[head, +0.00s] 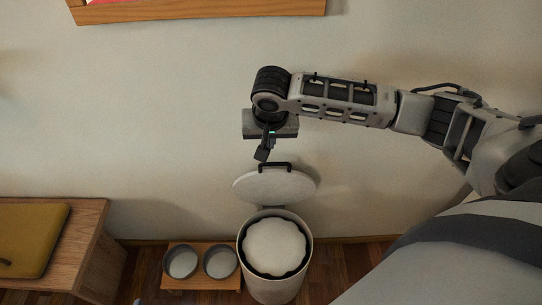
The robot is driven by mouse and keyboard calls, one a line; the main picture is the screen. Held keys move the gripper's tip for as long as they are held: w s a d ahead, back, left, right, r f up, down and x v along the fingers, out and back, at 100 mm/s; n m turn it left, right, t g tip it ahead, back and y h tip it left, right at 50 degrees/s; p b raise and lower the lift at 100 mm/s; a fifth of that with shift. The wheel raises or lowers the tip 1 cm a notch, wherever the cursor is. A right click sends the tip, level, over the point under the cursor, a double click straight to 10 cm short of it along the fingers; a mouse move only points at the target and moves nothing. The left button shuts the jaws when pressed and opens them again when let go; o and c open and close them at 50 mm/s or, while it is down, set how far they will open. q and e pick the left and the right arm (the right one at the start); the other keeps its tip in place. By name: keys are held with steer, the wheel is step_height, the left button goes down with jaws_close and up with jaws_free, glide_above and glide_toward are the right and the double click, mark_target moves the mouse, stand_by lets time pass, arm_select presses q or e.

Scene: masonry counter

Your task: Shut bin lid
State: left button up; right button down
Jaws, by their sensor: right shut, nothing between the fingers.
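The bin (272,289) is a pale round bin standing on the floor against the wall, open at the top, with a white liner or filling (274,247) inside a dark inner rim. Its round white lid (258,187) stands raised behind the opening, with a dark handle at its upper edge. My right gripper (262,154) reaches in from the right and is shut, pointing down just above the lid's handle. From this view I cannot tell whether it touches the handle. My left gripper is not in view.
Two round bowls (182,263) sit in a low wooden stand (200,290) just left of the bin. A wooden bench (88,238) with a yellow cushion (30,240) is at the far left. A wooden frame (200,12) hangs on the wall above. The wall around my gripper is clear.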

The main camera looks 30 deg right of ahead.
steer(key=x, duration=0.3)
steer(key=b+x, duration=0.1)
steer(key=x, duration=0.2)
steer(key=d+x, duration=0.1)
steer(key=x, duration=0.1)
steer(key=shift+w+d+f, duration=0.1)
steer(key=shift+w+f, duration=0.1)
steer(key=shift+f, duration=0.1)
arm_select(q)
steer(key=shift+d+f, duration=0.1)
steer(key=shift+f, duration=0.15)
arm_select(e)
steer(key=shift+w+f, duration=0.1)
steer(key=shift+f, duration=0.25)
